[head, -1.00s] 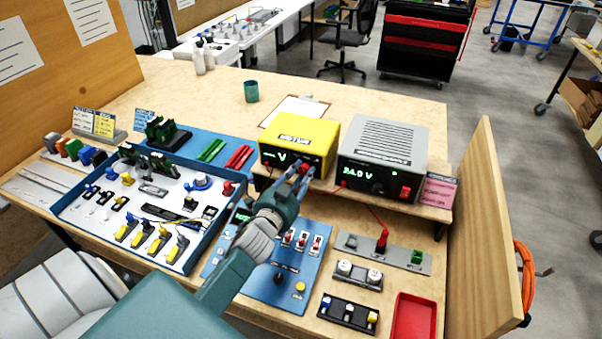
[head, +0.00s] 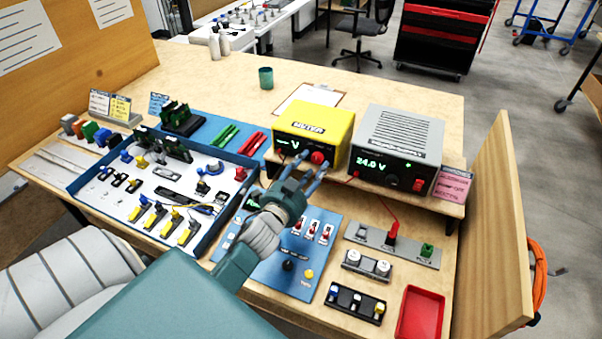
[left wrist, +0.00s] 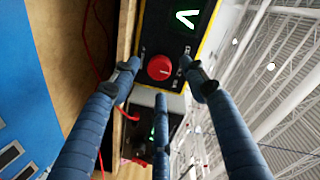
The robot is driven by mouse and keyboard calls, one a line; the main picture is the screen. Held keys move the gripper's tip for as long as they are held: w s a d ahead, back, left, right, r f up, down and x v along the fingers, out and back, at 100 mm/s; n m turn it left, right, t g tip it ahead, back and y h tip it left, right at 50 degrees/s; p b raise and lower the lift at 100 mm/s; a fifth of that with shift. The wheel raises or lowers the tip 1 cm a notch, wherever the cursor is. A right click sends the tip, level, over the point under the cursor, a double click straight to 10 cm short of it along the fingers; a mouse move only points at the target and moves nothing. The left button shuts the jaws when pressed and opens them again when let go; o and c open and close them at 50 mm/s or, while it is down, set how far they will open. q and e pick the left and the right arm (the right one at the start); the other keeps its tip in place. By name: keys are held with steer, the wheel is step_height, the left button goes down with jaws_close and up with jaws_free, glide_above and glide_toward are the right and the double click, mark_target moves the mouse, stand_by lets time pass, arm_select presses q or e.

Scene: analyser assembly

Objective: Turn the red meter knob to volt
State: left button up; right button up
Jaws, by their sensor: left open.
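The yellow meter (head: 313,124) stands on the raised shelf, its dark front lit with a green "V". The red meter knob (head: 317,158) is on the right of that front. In the left wrist view the round red knob (left wrist: 159,67) sits below a bright V on the meter's display (left wrist: 187,18). My left gripper (head: 306,166) is open and empty in front of the meter, its fingers pointing at the knob. In the left wrist view the blue fingers stand apart around the knob's area, with a gap to it. My right gripper is not in view.
A grey power supply (head: 398,143) reading 24.0 V stands right of the meter. A blue panel (head: 262,271) with switches lies below my left arm. A parts tray (head: 214,232) is at the left, a red bin (head: 421,312) at the front right.

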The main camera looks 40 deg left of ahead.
arm_select(q)
steer(key=f+v, duration=0.1)
steer(key=v, duration=0.8)
steer(key=shift+s+r, duration=0.25)
steer(key=shift+r, duration=0.25)
steer(key=shift+f, duration=0.1)
